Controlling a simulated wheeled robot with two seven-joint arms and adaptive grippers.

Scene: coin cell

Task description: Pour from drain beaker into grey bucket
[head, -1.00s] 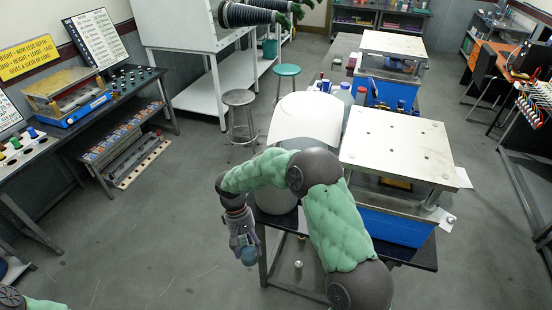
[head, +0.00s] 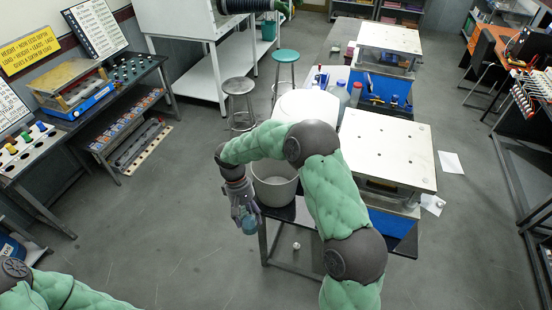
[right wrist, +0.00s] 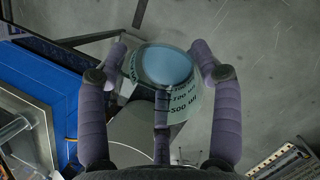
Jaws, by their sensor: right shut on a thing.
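My right gripper (head: 245,214) is shut on the clear drain beaker (head: 250,226), which has a blue content or tint. In the right wrist view the beaker (right wrist: 165,72) sits between the purple fingers, with a blue round patch and dark graduation marks on its wall. Its exact tilt is hard to tell. The grey bucket (head: 275,190) stands open at the left end of the dark bench, partly behind my right arm. The beaker is just left of the bucket and in front of it, out over the floor side. My left gripper is not in view; only part of my left arm shows.
The dark bench (head: 300,211) carries a white-topped press (head: 385,150) with a blue base. Bottles (head: 342,92) stand behind the bucket. A grey stool (head: 239,88) and a teal stool (head: 286,57) stand beyond. The floor left of the bench is clear.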

